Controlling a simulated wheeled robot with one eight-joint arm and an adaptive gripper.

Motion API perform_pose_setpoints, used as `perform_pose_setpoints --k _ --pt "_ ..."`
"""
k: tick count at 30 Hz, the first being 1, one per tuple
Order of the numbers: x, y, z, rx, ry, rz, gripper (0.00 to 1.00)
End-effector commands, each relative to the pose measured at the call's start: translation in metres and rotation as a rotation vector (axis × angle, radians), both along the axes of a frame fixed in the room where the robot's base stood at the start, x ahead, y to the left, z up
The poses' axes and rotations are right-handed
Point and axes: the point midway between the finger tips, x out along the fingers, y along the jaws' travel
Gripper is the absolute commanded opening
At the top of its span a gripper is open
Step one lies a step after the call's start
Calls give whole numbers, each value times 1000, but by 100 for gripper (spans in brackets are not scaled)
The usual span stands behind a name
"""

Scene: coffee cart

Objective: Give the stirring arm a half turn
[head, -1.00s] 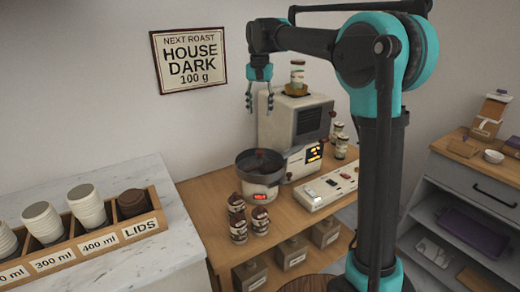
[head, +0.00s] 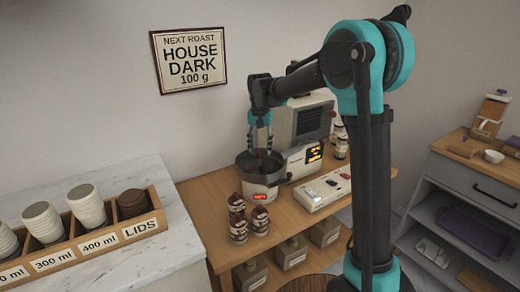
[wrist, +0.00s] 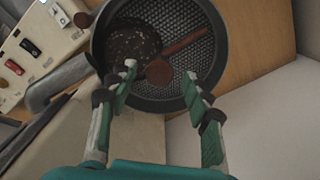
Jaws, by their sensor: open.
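The stirring arm (wrist: 185,43) is a reddish-brown bar with a round knob (wrist: 159,72), lying across the dark perforated cooling pan in the wrist view. The pan (head: 243,168) stands on the wooden bench, with a red-lit display on its white base. My gripper (head: 260,150) points down over the pan in the head view. In the wrist view my gripper (wrist: 168,78) is open, its two fingers apart with the knob between and beyond their tips. I cannot tell whether a finger touches it. A dark speckled patch (wrist: 133,43) lies in the pan.
The roaster (head: 302,125) stands close behind the pan. A switch panel (head: 325,189) lies to its right. Several brown-and-white jars (head: 238,228) stand in front of the pan. A cup holder (head: 78,240) sits on the marble counter at left.

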Motion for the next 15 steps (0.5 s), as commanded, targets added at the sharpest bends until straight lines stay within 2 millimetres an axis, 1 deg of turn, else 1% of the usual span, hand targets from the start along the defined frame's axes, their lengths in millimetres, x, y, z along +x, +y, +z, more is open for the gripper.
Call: perform_pose_setpoints --k 3,11,15 --pt "0 0 -6 0 0 0 50" --pt "0 0 -6 0 0 0 50" --pt "0 0 -6 0 0 0 33"
